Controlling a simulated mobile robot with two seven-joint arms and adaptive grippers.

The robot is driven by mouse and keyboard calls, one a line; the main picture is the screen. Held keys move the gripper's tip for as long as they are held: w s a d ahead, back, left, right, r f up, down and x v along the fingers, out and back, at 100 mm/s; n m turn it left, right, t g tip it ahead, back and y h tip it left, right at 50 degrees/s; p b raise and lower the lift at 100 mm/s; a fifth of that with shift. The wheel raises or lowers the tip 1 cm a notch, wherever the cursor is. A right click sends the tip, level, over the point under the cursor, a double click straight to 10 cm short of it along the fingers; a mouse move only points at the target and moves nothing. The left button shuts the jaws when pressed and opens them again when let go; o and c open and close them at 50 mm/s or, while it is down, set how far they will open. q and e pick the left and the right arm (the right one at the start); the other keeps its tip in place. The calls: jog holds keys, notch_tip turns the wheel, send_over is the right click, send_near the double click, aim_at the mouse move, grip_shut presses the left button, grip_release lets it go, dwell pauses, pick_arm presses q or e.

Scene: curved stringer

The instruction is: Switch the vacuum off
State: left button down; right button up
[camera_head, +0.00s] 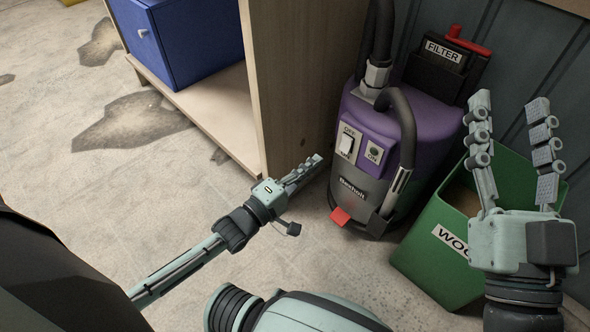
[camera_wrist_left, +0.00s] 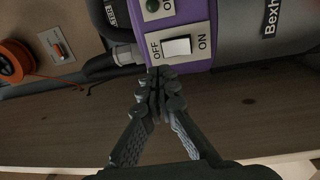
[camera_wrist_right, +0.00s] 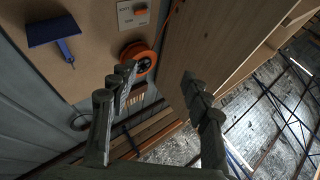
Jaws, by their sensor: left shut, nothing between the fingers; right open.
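The vacuum (camera_head: 380,140), with a purple body and grey lower front, stands upright against the back wall. Its white rocker switch (camera_head: 346,142) sits on a light plate marked OFF and ON, beside a round dark green lamp (camera_head: 374,153). The switch also shows in the left wrist view (camera_wrist_left: 176,47); I cannot tell which side is pressed in. My left gripper (camera_head: 317,161) is shut and empty, its tips just short of the plate near the OFF side in the left wrist view (camera_wrist_left: 160,74). My right gripper (camera_head: 515,108) is open and empty, raised in front of the green bin.
A green bin (camera_head: 440,262) labelled WOO… stands right of the vacuum. A wooden cabinet side (camera_head: 300,75) stands close on its left, with a blue drawer box (camera_head: 195,42) on the shelf. A black hose (camera_head: 408,125) loops before the vacuum. The floor at left is clear.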

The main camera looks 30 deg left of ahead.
pick_arm(q)
jog(key=shift+r+v, duration=0.2)
jog(key=shift+v, duration=0.9)
jog(key=shift+r+v, duration=0.2)
jog(key=shift+v, duration=0.85)
pick_arm(e)
jog(key=shift+w+a+f+g, duration=0.1)
jog(key=shift+w+f+g, duration=0.05)
jog(key=shift+f+g, duration=0.3)
jog(key=shift+w+f+g, duration=0.15)
jog(key=shift+f+g, duration=0.1)
jog(key=shift+f, duration=0.25)
pick_arm(q)
jog(key=shift+s, duration=0.1)
pick_arm(e)
jog(key=shift+s, duration=0.1)
